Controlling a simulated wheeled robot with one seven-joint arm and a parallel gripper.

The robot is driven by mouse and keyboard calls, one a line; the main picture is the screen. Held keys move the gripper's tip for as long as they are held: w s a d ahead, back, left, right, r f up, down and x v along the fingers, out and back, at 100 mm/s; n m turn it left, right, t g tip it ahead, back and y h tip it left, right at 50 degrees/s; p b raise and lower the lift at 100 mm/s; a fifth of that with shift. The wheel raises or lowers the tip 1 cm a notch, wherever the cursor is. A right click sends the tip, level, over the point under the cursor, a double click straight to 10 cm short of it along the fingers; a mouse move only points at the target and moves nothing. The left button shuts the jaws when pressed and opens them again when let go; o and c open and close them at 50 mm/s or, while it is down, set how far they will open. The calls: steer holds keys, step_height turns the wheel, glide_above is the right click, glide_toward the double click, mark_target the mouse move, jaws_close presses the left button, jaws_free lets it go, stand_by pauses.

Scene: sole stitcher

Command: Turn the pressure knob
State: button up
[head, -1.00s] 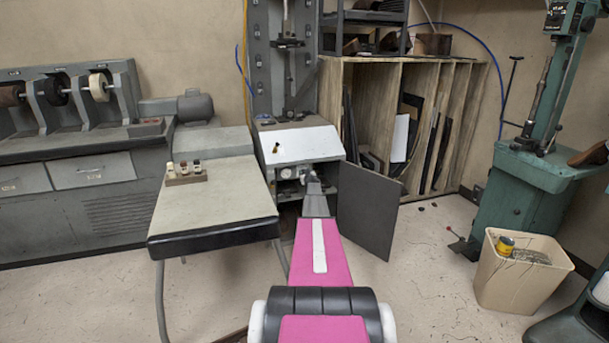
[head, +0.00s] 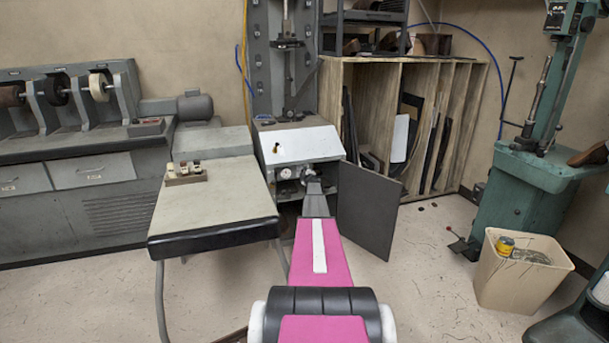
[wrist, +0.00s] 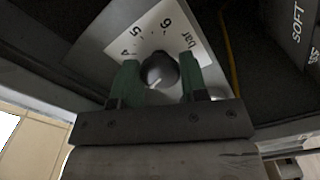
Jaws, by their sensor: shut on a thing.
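The pressure knob (wrist: 160,71) is a dark rounded knob on a white dial plate (wrist: 148,38) marked with numbers and "bar". In the wrist view my gripper (wrist: 158,75) has its two green fingers on either side of the knob, shut on it. In the head view my gripper (head: 311,182) reaches into the open lower compartment of the grey stitching machine (head: 297,145). The knob is hidden there behind my gripper and arm.
The machine's open door (head: 367,210) stands just right of my arm. A small table (head: 215,208) with little bottles (head: 185,171) stands to the left. A beige bin (head: 520,285) and a green machine (head: 525,190) are at the right.

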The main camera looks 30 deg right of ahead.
steer(key=n, duration=0.5)
stand_by(0.5)
steer(key=o, duration=0.9)
steer(key=shift+a, duration=0.1)
steer(key=v, duration=1)
steer(key=shift+s, duration=0.35)
steer(key=shift+s, duration=0.1)
